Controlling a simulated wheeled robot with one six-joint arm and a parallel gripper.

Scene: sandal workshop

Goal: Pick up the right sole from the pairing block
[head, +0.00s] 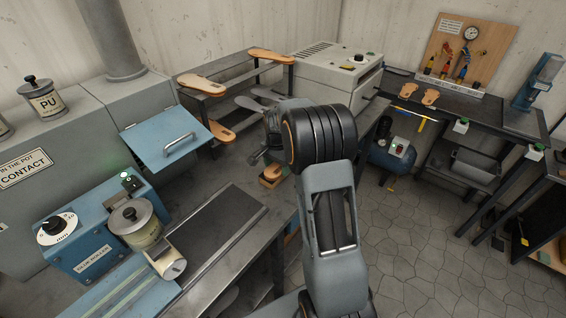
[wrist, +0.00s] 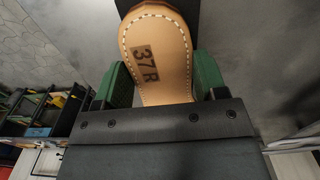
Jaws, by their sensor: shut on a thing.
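In the wrist view a tan sole (wrist: 157,45) with a stitched rim and the stamp "37R" lies between the two green jaw pads of my gripper (wrist: 163,84). The pads press on both sides of its narrower part, and its wide rounded end points away from me. A dark block-like edge (wrist: 188,8) shows behind that end; I cannot tell if they touch. In the head view my gripper (head: 259,157) is partly hidden by my wrist, over the bench. Just below it a tan piece (head: 271,173) shows, partly hidden; the pairing block is not clearly seen.
Tan soles (head: 203,84) lie on a dark rack (head: 210,102) behind, near a grey machine (head: 325,65). The blue glue roller (head: 100,235) stands front left. A dark belt-like strip (head: 205,235) of bench is clear. A tan sandal pair (head: 430,97) lies on the right bench.

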